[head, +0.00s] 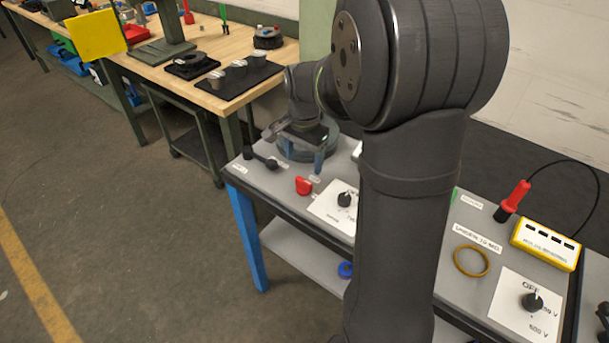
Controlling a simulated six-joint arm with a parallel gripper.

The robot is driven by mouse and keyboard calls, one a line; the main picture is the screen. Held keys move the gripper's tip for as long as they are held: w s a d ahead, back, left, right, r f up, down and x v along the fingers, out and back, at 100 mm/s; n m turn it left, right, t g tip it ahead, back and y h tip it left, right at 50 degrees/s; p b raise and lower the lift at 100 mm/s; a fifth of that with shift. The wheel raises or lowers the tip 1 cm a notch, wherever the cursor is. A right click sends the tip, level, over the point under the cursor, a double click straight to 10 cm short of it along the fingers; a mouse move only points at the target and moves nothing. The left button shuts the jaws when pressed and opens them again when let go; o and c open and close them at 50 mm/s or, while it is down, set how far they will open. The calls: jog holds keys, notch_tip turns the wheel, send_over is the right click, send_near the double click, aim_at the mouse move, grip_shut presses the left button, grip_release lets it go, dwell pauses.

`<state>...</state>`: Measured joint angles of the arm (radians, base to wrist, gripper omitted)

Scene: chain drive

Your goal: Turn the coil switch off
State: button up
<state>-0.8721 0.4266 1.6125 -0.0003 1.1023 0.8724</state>
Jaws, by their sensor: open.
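My gripper (305,156) is at the far left part of the grey bench, pointing down with its blue-tipped fingers apart. It is over or in front of a round grey-green part (331,134), which it partly hides; I cannot tell whether they touch. Close to it, toward the viewer, is a red knob (304,185) on the bench top. A black rotary knob (344,199) sits on a white labelled plate (328,215), partly hidden by my arm. The labels are too small to read, so I cannot tell which control is the coil switch.
A black-ended lever (262,158) lies left of my gripper. At the right are a red-handled probe (514,197), a yellow box (545,244), a tan ring (471,260) and another black dial (532,301) marked OFF and 500 V. A wooden workbench (215,102) stands behind.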

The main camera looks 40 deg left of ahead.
aim_at(304, 180)
notch_tip(304, 180, down, 7)
jog(key=shift+r, duration=0.1)
dwell(0.3)
jog(key=c, duration=1)
